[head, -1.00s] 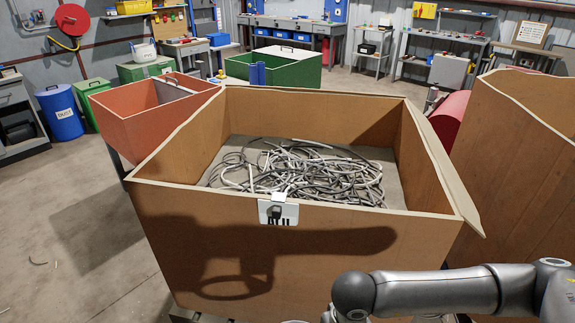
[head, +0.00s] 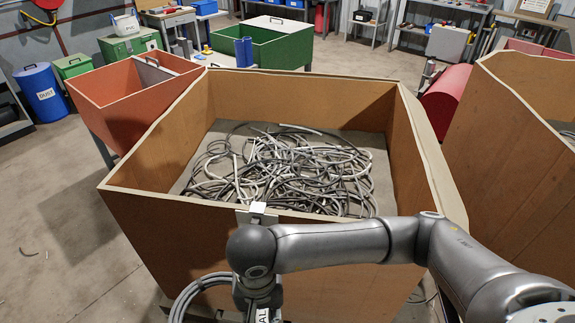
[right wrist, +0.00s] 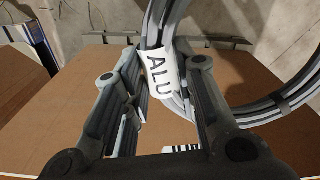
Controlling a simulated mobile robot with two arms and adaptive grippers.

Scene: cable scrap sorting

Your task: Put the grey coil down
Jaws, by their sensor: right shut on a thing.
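The grey coil (head: 190,293) hangs from my right gripper in front of the big brown box, at the bottom of the head view; part of it is cut off or hidden by my wrist. In the right wrist view the coil (right wrist: 265,112) is a bundle of grey cable loops with a white tag (right wrist: 165,82) reading ALU. My right gripper (right wrist: 168,72) is shut on the coil, with the tag between its fingers. My left gripper is in neither view.
The big brown box (head: 150,204) holds a heap of loose grey cables (head: 285,170). An orange bin (head: 118,108) stands to its left and another brown box (head: 515,140) to its right. Bare floor (head: 60,220) is free at the left.

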